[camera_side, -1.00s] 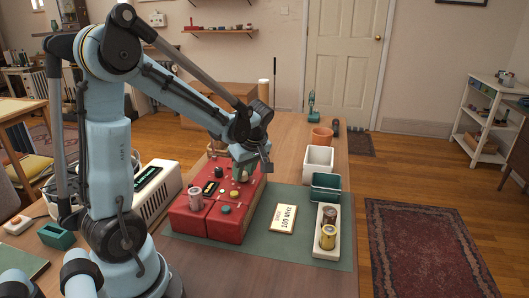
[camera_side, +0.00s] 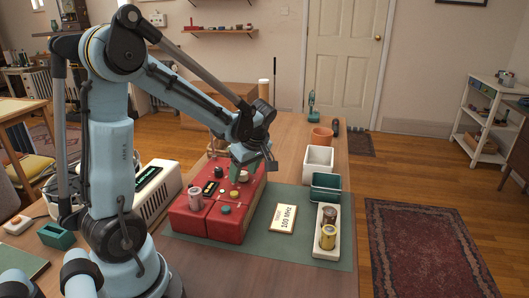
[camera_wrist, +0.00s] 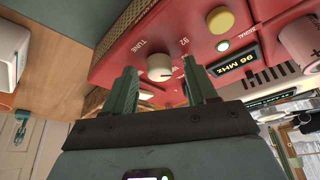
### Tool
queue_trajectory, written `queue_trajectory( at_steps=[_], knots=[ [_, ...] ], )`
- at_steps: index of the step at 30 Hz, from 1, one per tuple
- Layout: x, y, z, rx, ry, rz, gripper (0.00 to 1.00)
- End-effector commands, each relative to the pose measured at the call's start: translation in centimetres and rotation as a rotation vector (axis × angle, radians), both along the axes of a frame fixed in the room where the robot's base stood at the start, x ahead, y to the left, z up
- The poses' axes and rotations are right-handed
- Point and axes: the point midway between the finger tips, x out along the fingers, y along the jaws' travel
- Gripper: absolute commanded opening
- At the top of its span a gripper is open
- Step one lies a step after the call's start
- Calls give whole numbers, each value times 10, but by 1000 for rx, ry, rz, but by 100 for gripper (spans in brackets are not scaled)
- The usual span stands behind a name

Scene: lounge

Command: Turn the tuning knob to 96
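A red radio box (camera_side: 210,222) stands on the green mat, with knobs and buttons on its top panel. In the wrist view, the pale tuning knob (camera_wrist: 159,67) is beside the word TUNE and a printed 92. In the side view, my gripper (camera_side: 252,168) is over the far part of the red box. The knob is hard to make out there.
A card reading 100 MHz (camera_side: 283,219) lies on the mat (camera_side: 263,246). A white tray (camera_side: 318,247) holds two cans. A green bin (camera_side: 326,184), a white bin (camera_side: 318,158) and an orange pot (camera_side: 321,135) stand behind. A cream radio (camera_side: 157,190) is left.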

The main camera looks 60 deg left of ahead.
Motion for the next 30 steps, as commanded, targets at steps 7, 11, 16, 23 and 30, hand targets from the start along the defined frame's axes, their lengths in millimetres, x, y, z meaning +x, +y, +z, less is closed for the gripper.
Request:
queue_trajectory(
  at_steps=[7,11,16,23,30],
  knots=[
    [0,0,1,1,-1,0,57],
    [1,-3,9,1,0,-1,57],
    [3,-13,31,1,0,-4,57],
    [5,-28,68,1,0,-3,57],
    [8,-40,99,1,0,-1,57]
  ],
)
